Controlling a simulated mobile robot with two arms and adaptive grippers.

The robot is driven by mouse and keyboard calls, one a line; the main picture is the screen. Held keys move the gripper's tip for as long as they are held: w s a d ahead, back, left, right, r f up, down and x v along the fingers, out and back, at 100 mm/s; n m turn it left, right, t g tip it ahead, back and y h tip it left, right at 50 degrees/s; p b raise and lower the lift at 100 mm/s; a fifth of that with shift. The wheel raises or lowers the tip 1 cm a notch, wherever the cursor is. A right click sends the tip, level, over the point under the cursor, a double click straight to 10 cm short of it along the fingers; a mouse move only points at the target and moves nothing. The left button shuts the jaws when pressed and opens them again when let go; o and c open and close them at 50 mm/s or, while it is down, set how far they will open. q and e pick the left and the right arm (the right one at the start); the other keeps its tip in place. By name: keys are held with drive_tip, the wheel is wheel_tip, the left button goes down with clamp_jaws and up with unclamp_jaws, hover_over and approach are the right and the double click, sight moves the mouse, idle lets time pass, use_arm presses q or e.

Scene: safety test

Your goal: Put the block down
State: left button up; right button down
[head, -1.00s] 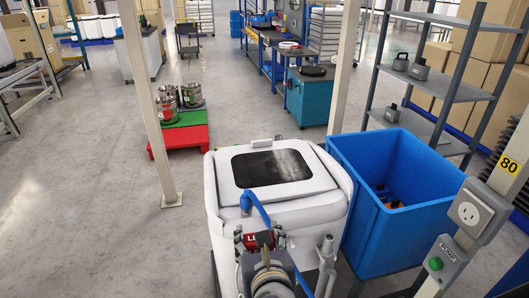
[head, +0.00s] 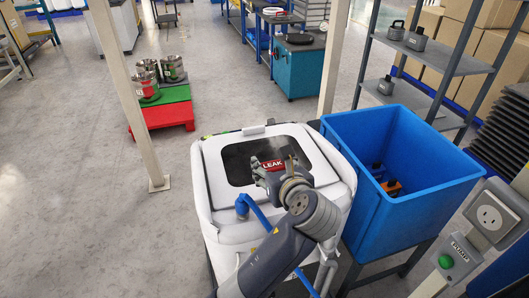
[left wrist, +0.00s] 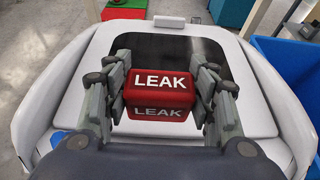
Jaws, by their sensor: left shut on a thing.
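The block is red with white "LEAK" lettering. In the head view the block (head: 272,165) shows just past my left gripper (head: 268,168), over the dark window of a white machine. In the left wrist view the block (left wrist: 160,95) sits between the two fingers of my left gripper (left wrist: 160,100), which is shut on it. The white machine's lid (head: 212,160) lies under the block. The gap between block and lid is hard to judge. My right gripper is not in view.
A blue bin (head: 365,190) with a few items inside stands right of the machine. A red and green platform (head: 165,115) with metal pots stands back left.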

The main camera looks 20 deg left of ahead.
sight(279, 160)
use_arm(q)
drive_tip(key=w+a, duration=0.2)
drive_tip(key=w, duration=0.2)
drive_tip(key=w+a+f, duration=0.1)
drive_tip(key=w+a, duration=0.1)
drive_tip(key=w, duration=0.2)
drive_tip(key=w+a+p, duration=0.1)
drive_tip(key=w+a, duration=0.1)
drive_tip(key=w, duration=0.3)
drive_tip(key=shift+f, duration=2)
drive_tip(key=shift+f+p, duration=0.1)
drive_tip(key=shift+p, duration=0.2)
drive_tip(key=o, duration=1.2)
drive_tip(key=shift+o, duration=0.2)
drive_tip(key=shift+s+d+r, duration=0.1)
drive_tip(key=shift+s+r, duration=0.05)
drive_tip(key=shift+r, duration=0.05)
drive_tip(key=v, duration=1.1)
drive_tip(key=shift+s+d+r+b, duration=0.1)
drive_tip(key=shift+s+b, duration=0.2)
